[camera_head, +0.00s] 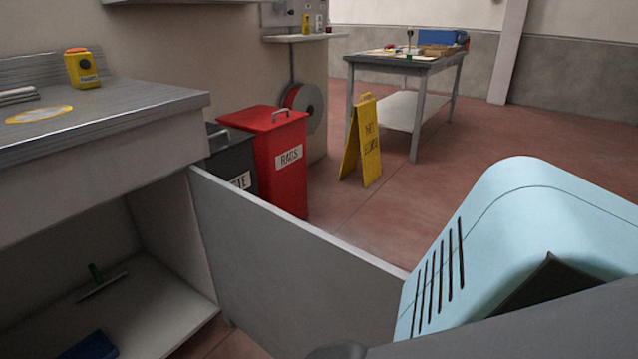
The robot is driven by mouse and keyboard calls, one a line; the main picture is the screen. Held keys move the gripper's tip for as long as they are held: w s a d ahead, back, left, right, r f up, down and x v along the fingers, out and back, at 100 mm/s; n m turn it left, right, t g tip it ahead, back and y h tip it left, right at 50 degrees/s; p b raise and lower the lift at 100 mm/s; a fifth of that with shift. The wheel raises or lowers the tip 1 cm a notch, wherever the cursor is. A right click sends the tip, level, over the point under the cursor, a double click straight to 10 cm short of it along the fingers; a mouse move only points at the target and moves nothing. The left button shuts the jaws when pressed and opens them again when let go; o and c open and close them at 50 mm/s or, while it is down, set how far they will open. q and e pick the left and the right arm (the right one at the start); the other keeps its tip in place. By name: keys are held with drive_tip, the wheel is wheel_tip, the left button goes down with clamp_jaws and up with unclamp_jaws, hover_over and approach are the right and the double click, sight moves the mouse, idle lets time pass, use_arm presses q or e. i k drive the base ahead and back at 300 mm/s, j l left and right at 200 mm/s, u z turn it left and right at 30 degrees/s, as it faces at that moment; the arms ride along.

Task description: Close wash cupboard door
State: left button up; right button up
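The wash cupboard door (290,265) is a flat grey panel standing wide open. It is hinged at the right side of the cupboard opening and reaches toward the lower right of the head view. Its free end and lower edge are hidden at the bottom right. The wash cupboard (165,240) is at the left under a metal worktop, with its inside exposed. A green-handled squeegee (100,283) and a blue object (90,346) lie on its floor. Neither of my grippers is in view, so any contact with the door cannot be seen.
The metal worktop (150,102) carries a yellow device (82,68). Behind the door stand a dark bin (232,155) and a red rags bin (276,155). A yellow floor sign (363,140) and a workbench (405,66) are farther back. Open floor lies beyond the door.

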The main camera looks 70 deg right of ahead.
sight(295, 288)
drive_tip(key=k+l, duration=0.6)
drive_tip(key=l, duration=0.5)
drive_tip(key=k+l, duration=0.1)
drive_tip(key=l, duration=0.4)
drive_tip(key=i+l, duration=0.1)
drive_tip(key=l, duration=0.45)
drive_tip(key=i+l, duration=0.1)
drive_tip(key=l, duration=0.4)
